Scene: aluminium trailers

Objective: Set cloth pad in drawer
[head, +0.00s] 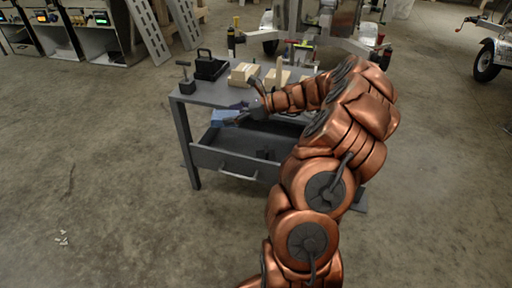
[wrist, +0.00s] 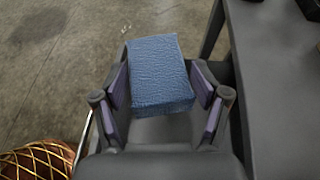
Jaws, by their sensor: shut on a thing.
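The cloth pad (head: 225,117) is a blue, textured block. In the wrist view the pad (wrist: 160,72) sits between the two fingers of my gripper (wrist: 163,95), which is shut on it. In the head view my gripper (head: 243,116) holds the pad at the front left of the grey workbench, by the left end of the drawer. The drawer (head: 222,164) is pulled out under the bench top and shows a front handle. A small dark item (head: 264,154) lies inside it. My arm hides the drawer's right part.
On the workbench top (head: 205,93) stand a black open-topped carrier (head: 208,66), a dark upright tool (head: 185,78) and wooden blocks (head: 242,74). Trailers stand behind. The concrete floor to the left and in front is mostly clear.

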